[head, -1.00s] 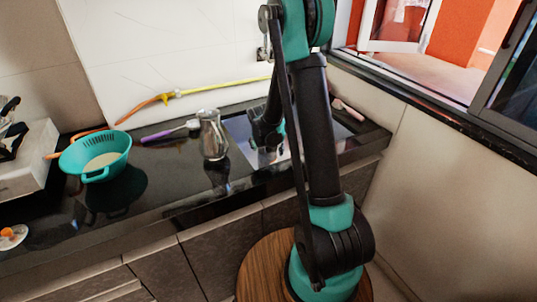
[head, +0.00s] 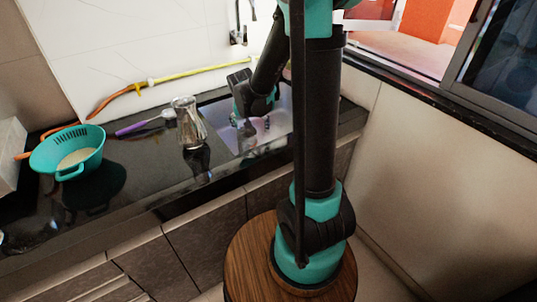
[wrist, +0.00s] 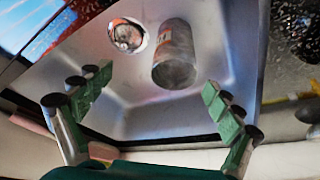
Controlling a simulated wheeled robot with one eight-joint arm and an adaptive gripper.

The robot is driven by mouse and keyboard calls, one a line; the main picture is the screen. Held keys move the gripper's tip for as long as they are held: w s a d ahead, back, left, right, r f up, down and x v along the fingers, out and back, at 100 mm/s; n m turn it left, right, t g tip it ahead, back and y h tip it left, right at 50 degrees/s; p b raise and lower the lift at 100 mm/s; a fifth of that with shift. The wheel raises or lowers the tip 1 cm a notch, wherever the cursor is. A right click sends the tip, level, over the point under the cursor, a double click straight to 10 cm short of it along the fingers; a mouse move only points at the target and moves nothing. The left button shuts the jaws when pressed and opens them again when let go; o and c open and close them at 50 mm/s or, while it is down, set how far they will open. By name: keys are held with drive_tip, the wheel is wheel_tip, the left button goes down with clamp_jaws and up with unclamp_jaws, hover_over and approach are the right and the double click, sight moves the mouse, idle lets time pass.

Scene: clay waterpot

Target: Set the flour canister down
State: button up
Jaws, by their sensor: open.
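A greyish cylinder with a reddish-green patch, likely the flour canister (wrist: 174,55), is in the metal sink (wrist: 115,120) in the wrist view, beside the drain (wrist: 127,36). I cannot tell whether it stands or lies. My gripper (wrist: 152,115) is open, its green-padded fingers spread wide apart. The cylinder shows beyond and between the fingers, with no finger touching it. In the head view my gripper (head: 247,128) hangs over the left part of the sink (head: 222,118). I cannot make out the cylinder clearly there.
A shiny metal pitcher (head: 188,124) stands on the dark counter just left of the sink. A teal colander (head: 68,153) and a purple-handled utensil (head: 138,127) are farther left. A yellow-orange hose (head: 180,75) runs along the wall. The counter's front strip is largely clear.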

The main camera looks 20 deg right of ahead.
drive_tip(key=shift+n+y, duration=0.4)
drive_tip(key=shift+n, duration=0.5)
drive_tip(key=s+d, duration=0.1)
drive_tip(key=s, duration=0.2)
drive_tip(key=s+r, duration=0.1)
drive_tip(key=s, duration=0.2)
drive_tip(key=s+d, duration=0.1)
drive_tip(key=s, duration=0.3)
drive_tip(key=shift+d+r, duration=0.3)
drive_tip(key=shift+d, duration=0.05)
drive_tip(key=s+d+f+n, duration=0.1)
drive_tip(key=s+f+n, duration=0.1)
drive_tip(key=s, duration=0.9)
drive_tip(key=shift+s+n+y, duration=0.3)
drive_tip(key=shift+s+y, duration=0.1)
